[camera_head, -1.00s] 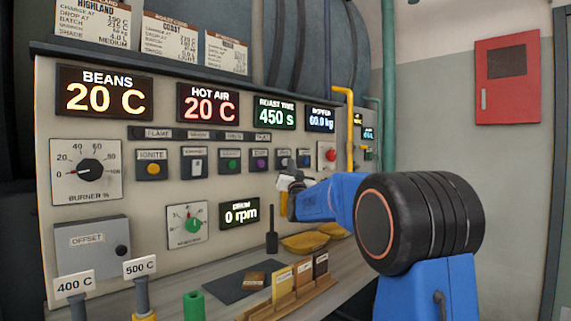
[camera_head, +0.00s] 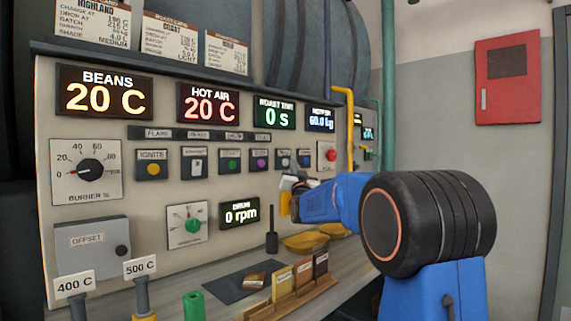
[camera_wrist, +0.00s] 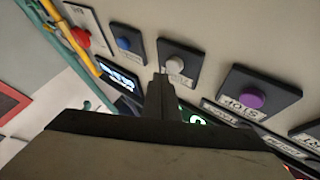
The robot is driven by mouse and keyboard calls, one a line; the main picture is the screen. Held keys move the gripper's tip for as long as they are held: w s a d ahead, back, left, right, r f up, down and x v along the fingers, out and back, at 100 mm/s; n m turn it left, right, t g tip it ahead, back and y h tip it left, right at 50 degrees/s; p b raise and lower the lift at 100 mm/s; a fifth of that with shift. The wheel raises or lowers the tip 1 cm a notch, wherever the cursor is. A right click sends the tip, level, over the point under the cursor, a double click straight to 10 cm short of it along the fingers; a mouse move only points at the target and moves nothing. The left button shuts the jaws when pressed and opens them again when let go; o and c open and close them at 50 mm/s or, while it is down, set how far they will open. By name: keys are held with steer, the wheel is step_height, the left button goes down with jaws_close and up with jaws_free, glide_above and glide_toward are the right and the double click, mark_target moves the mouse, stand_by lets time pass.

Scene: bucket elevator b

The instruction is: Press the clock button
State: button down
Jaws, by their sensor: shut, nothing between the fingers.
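The panel's pale grey button (camera_wrist: 175,64) on a dark plate sits between a purple and a blue button in the wrist view. It also shows in the head view (camera_head: 283,159), and its label is too small or hidden to read. My gripper (camera_wrist: 161,80) is shut and empty, its fingertips in front of the grey button's plate. A small gap seems to separate them from the button. In the head view my gripper (camera_head: 289,184) is just below the button row. The roast time display (camera_head: 274,114) reads 0 s.
The purple button (camera_wrist: 250,99) and blue button (camera_wrist: 124,44) flank the grey one closely. A red button (camera_head: 327,154) and a yellow pipe (camera_head: 349,125) are to the right.

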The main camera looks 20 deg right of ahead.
steer(key=shift+s, duration=0.1)
steer(key=shift+s+d, duration=0.35)
steer(key=shift+s, duration=0.55)
steer(key=shift+s+d, duration=0.3)
steer(key=shift+s, duration=0.65)
steer(key=shift+s+d, duration=0.35)
steer(key=shift+s, duration=0.55)
